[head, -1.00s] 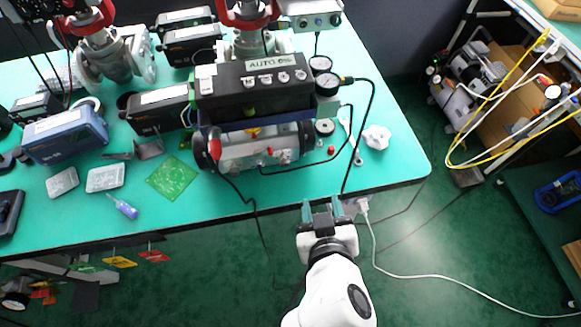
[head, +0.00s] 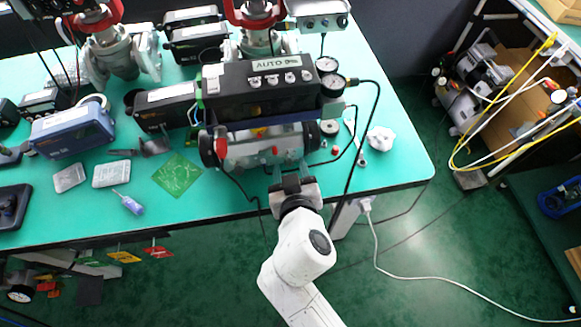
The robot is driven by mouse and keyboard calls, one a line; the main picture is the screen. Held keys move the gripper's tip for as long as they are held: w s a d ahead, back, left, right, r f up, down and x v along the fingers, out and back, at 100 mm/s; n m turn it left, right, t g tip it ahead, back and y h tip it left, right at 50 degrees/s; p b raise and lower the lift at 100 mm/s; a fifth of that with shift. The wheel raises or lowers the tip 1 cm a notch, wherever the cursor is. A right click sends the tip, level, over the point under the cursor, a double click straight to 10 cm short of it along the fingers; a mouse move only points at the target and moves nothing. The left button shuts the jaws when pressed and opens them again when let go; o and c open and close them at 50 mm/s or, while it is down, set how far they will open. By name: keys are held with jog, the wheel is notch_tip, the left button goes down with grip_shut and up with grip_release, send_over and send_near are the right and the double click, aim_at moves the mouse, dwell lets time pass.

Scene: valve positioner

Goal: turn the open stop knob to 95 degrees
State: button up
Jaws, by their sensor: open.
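The valve positioner (head: 262,88) is a black box labelled AUTO with several small silver knobs on top. Below its front is a grey and white cylindrical actuator (head: 262,148) with dark end caps and small red parts on it. I cannot tell which part is the open stop knob; no label for it is readable. My gripper (head: 290,171) is open and empty. Its fingers point at the front of the actuator, right of its middle, over the table's front edge. Whether they touch anything cannot be told.
Two gauges (head: 331,76) with black hoses are at the positioner's right. A white knob-like part (head: 381,139) and a wrench (head: 357,145) lie right of it. A green circuit board (head: 177,175) and a screwdriver (head: 129,203) lie left. Table (head: 235,200) is bare between board and gripper.

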jog(key=shift+w, duration=0.1)
jog(key=shift+c, duration=0.2)
grip_shut()
